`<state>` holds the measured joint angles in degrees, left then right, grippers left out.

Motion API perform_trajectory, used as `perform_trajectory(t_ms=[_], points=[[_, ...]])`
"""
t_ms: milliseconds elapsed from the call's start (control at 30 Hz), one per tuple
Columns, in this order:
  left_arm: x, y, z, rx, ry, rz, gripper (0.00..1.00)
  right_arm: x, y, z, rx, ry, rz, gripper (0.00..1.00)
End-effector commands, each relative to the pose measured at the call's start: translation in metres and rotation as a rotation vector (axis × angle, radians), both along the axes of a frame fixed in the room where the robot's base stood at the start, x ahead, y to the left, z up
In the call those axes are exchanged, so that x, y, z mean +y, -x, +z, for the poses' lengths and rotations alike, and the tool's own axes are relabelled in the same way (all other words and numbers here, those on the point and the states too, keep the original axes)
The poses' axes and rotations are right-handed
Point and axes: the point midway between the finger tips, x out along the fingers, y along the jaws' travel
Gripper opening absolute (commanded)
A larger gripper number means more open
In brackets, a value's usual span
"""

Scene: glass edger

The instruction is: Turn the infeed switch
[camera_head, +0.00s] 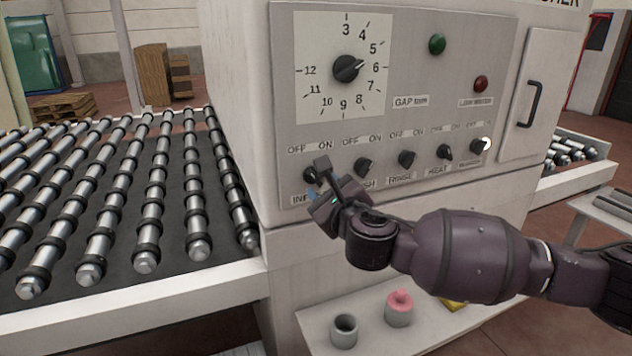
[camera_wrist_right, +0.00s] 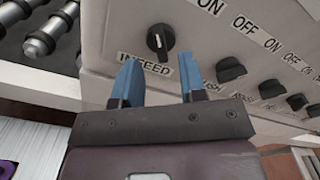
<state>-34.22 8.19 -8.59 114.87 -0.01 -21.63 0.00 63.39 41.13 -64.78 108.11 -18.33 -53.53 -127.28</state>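The infeed switch is a black rotary knob with a white mark. It is leftmost in the lower row on the machine's grey panel, and my gripper partly covers it in the head view (camera_head: 310,175). In the right wrist view the whole knob (camera_wrist_right: 160,40) shows above its INFEED label (camera_wrist_right: 144,63). My right gripper (camera_head: 324,182) is in front of the panel at this knob. Its blue fingers (camera_wrist_right: 160,65) are open and empty, with the knob ahead of the gap between them; contact does not show. My left gripper is not in view.
Several similar knobs (camera_head: 407,159) continue the row to the right. A big dial (camera_head: 347,68) and green (camera_head: 437,44) and red (camera_head: 481,84) buttons sit above. A roller conveyor (camera_head: 150,215) adjoins on the left. A shelf below holds a grey cup (camera_head: 344,332).

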Motion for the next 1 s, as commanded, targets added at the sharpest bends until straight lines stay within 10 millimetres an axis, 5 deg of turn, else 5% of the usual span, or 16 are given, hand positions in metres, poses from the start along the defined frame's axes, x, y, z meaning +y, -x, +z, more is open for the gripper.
perform_trajectory(t_ms=[300,700,1000], points=[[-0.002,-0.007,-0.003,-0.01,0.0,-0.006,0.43,0.015,-0.036,-0.001,0.002,0.0,0.0,0.38],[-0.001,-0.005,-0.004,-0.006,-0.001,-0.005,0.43,0.017,-0.042,0.0,0.0,-0.001,0.0,0.38],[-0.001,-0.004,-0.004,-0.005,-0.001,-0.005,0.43,0.017,-0.041,0.0,0.0,-0.001,0.0,0.0]])
